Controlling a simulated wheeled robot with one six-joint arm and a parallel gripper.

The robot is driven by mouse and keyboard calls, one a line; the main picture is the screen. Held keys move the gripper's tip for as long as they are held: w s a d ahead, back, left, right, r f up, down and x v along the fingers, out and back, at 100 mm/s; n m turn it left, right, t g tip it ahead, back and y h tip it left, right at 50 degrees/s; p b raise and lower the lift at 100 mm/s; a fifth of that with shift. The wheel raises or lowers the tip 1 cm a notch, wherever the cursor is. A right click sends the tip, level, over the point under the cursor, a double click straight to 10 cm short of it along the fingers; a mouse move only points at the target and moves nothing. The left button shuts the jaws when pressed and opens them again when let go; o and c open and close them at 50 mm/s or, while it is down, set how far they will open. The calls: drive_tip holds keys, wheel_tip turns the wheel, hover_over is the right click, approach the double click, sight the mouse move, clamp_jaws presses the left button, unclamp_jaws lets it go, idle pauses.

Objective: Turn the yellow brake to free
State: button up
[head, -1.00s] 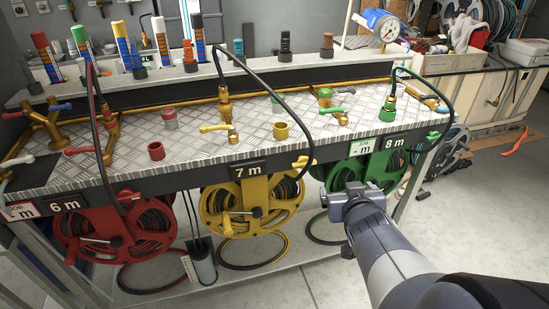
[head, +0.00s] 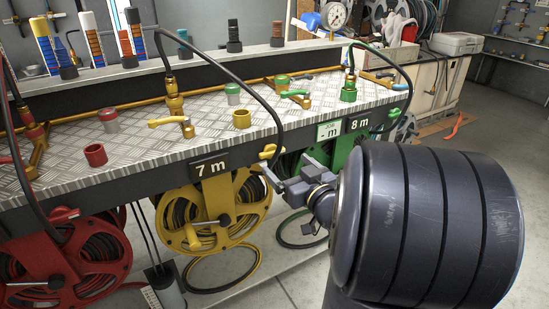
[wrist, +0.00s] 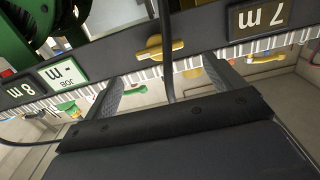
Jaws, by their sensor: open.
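The yellow brake (head: 268,152) is a small knob with a short lever on the bench's dark front edge, right of the 7 m sign (head: 210,168). It lies roughly level in the wrist view (wrist: 160,48), where the scene is upside down. My gripper (head: 287,178) is open and empty, just below and in front of the brake in the head view. In the wrist view its fingers (wrist: 165,88) are spread, with the brake beyond them and between their lines. I see no contact. The yellow reel (head: 222,205) hangs below.
A black hose (head: 252,82) arches from the bench top down past the brake and crosses between my fingers' lines in the wrist view (wrist: 168,75). The green reel (head: 340,158) is right of my gripper, partly hidden by my arm. A red reel (head: 75,262) hangs at left.

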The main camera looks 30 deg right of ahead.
sight(274, 153)
drive_tip(key=w+b, duration=0.1)
drive_tip(key=w, duration=0.5)
drive_tip(key=shift+w+a, duration=0.1)
drive_tip(key=shift+w, duration=0.3)
drive_tip(key=shift+c, duration=0.6)
drive_tip(key=c, duration=0.9)
